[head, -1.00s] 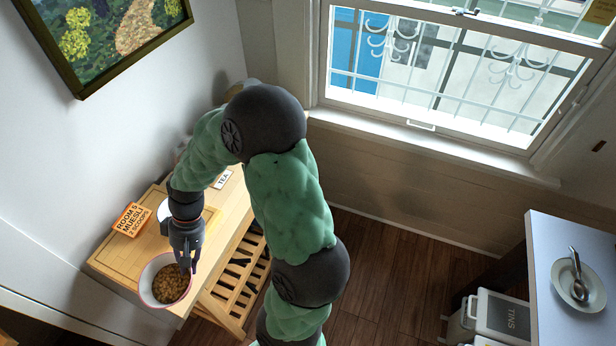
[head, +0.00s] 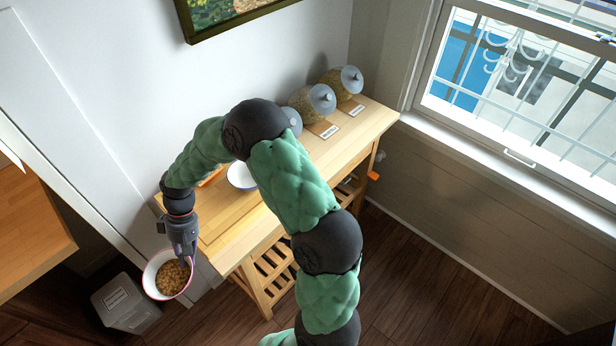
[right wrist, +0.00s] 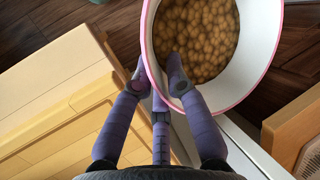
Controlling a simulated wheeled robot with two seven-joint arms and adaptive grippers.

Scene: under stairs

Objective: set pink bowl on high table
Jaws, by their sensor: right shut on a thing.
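The pink bowl is white with a pink rim and holds round brown cereal; it shows in the head view (head: 153,268) and the right wrist view (right wrist: 262,45). My right gripper (head: 182,256) is shut on its rim, one finger inside and one outside. The bowl hangs roughly level, just past the near left end of a light wooden table (head: 222,243). A brown wooden top (head: 28,225) at the left edge looks higher than that table; I take it as the high table. My left gripper is not in view.
On the light table stand a white bowl (head: 240,177) and dispensers, one being the far dispenser (head: 335,82), along the wall. A grey bin (head: 126,303) stands on the floor below the held bowl. The visible part of the brown top is bare.

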